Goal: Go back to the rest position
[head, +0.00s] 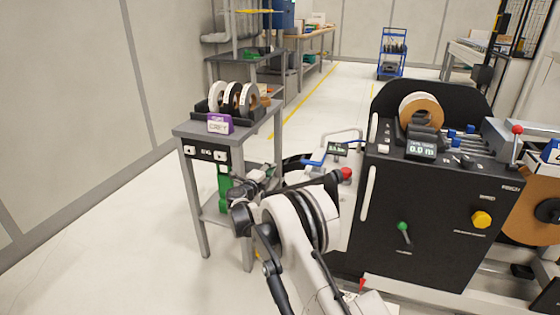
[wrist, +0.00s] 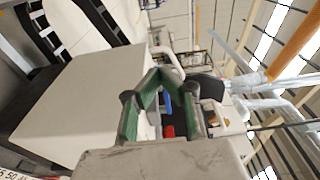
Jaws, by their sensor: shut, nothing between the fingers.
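My arm reaches up from the bottom of the head view, bent, with its wrist beside the small grey table (head: 243,120). My gripper (head: 224,182) has green fingers and is in front of that table's side, below its top. In the wrist view, my gripper (wrist: 167,76) shows its green fingers drawn in towards each other at the tips. It is shut and empty. Part of the wrist hides the table's lower shelf.
A holder (head: 219,125) with several tape rolls stands on the grey table. The black edge-banding machine (head: 385,200) with a tape roll (head: 421,108) is to the right. A blue cart (head: 392,55) stands far back. Open floor (head: 120,235) lies to the left.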

